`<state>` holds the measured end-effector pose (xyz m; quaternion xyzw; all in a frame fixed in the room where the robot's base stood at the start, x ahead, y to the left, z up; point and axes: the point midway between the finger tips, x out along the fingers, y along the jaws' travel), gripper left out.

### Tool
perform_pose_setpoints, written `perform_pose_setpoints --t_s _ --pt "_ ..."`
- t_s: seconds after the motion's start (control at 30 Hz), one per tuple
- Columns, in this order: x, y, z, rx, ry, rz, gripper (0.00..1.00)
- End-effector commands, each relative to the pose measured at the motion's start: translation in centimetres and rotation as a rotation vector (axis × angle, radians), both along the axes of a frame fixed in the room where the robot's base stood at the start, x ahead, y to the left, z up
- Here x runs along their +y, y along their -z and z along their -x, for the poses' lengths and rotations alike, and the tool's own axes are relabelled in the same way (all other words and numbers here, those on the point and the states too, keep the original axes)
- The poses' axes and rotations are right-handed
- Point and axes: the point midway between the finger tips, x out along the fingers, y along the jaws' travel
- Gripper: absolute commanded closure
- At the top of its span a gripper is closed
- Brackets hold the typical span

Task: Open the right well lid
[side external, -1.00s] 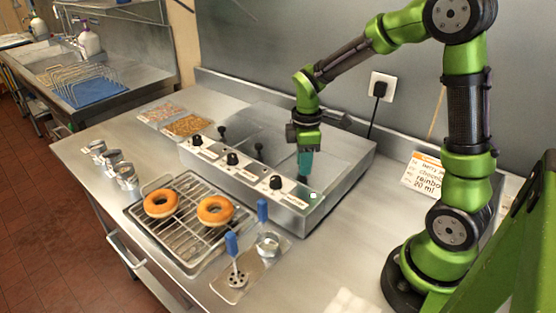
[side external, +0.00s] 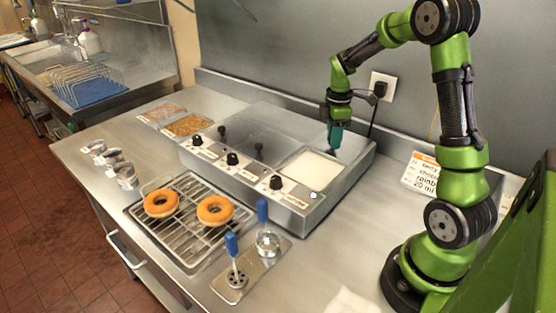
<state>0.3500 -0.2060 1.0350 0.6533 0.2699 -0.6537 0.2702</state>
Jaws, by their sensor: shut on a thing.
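The steel glaze warmer (side external: 300,213) has its right well uncovered, with white glaze (side external: 312,168) showing in it. My gripper (side external: 334,148) is at the back right edge of that well, pointing down. It is shut on the right lid's handle, which its fingers hide. The right lid itself is hard to make out against the steel around it.
A wire rack (side external: 190,243) with two donuts (side external: 215,210) stands in front of the warmer. Blue-handled tools (side external: 232,245) sit at the front right. Topping trays (side external: 187,125) are at the left, a socket with plug (side external: 380,88) behind, and a sign (side external: 422,173) at the right.

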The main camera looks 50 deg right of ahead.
Motion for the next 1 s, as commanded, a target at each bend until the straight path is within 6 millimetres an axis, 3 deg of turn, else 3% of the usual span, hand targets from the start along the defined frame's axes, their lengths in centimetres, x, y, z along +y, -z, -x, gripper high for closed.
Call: perform_pose_setpoints --t_s 0.27,0.3,0.47,0.8,1.0 --pt "-0.1 -0.1 -0.1 -0.004 -0.005 0.0 1.0" --pt "0.0 -0.1 -0.1 -0.004 -0.005 0.0 0.72" --pt "0.0 0.0 -0.1 -0.003 -0.004 0.0 0.48" --pt "-0.1 -0.4 -0.1 -0.001 -0.002 0.0 0.48" --pt "-0.1 -3.3 -0.1 -0.006 -0.002 0.002 0.48"
